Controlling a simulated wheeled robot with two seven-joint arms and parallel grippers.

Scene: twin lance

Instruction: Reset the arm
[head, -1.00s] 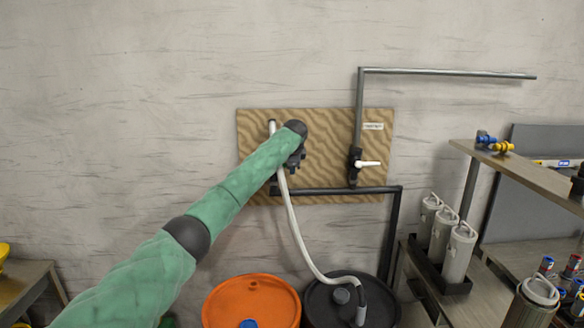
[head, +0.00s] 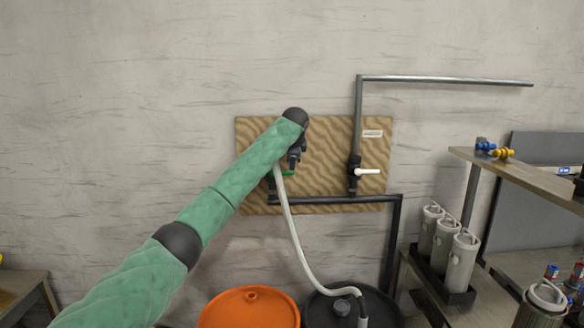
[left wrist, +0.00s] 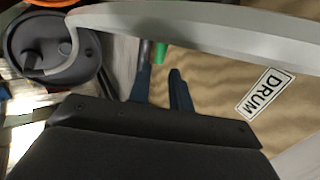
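My left arm reaches up across the head view to the tan wavy board (head: 330,150) on the wall. My left gripper (head: 296,160) is small and dark there, in front of the board's left part. In the left wrist view its two dark fingers (left wrist: 160,78) stand apart with a gap and nothing held between them. A green handle (head: 287,173) shows beside the gripper; a green piece also shows just beyond the fingertips in the wrist view (left wrist: 160,52). The left valve's body is mostly hidden by my arm. My right gripper is out of view.
A pale hose (head: 296,235) runs from the board to the black drum (head: 375,300), beside an orange drum (head: 248,305). It crosses close to the fingers in the wrist view (left wrist: 200,22). A white-handled valve (head: 366,171) is right of my gripper. Shelves (head: 515,172) stand right.

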